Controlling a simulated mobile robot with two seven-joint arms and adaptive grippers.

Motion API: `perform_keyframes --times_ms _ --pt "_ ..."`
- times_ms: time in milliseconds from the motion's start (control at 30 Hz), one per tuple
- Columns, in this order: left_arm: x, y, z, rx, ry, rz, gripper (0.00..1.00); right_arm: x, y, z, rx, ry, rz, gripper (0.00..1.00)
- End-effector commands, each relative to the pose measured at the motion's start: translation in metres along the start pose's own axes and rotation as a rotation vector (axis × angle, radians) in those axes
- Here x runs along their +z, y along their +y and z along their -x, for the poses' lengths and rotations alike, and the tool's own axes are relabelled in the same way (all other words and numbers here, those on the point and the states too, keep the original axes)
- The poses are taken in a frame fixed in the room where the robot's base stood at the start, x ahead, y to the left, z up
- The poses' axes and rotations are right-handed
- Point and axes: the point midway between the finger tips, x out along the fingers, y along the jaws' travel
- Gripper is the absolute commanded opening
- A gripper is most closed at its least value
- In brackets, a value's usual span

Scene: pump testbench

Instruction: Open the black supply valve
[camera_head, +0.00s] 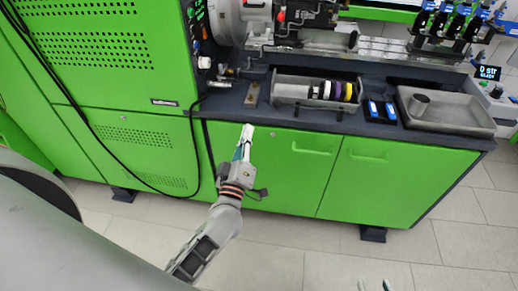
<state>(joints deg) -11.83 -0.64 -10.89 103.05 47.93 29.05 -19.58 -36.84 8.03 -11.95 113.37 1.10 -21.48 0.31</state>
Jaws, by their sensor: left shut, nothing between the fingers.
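I cannot make out a black supply valve for certain. Small dark and metal fittings (222,80) sit at the machine's lower corner, above the bench's left end, too small to tell apart. My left gripper (246,131) is shut and empty. It is in front of the green cabinet, just below the dark bench edge in the picture, with its fingers pointing up. Of my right gripper (375,286), only two small tips show at the bottom edge, apart from each other; the rest is out of frame.
A grey tray with several rolls (288,92), blue-and-white boxes (375,109) and a metal tray with a cup (470,127) stand on the bench. A black cable (194,140) hangs at the left. The tiled floor (310,250) in front is clear.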

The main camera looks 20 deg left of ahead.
Motion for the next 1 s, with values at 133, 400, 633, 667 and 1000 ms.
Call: perform_keyframes --times_ms 133,400,633,667,1000 --pt "0.012 0.0 0.011 0.025 -0.051 -0.057 0.0 0.001 0.0 -0.001 0.0 0.0 0.0 0.4" --pt "0.022 0.001 0.021 0.045 -0.096 -0.104 0.0 0.002 0.0 -0.001 0.0 -0.001 0.0 0.4" --pt "0.023 0.001 0.021 0.047 -0.099 -0.107 0.0 0.002 0.0 -0.001 0.0 -0.001 0.0 0.4" --pt "0.023 0.001 0.021 0.046 -0.099 -0.107 0.0 0.002 0.0 -0.001 0.0 -0.001 0.0 0.4" --pt "0.023 0.001 0.021 0.046 -0.098 -0.106 0.0 0.007 -0.003 -0.001 -0.005 -0.008 -0.007 0.4"
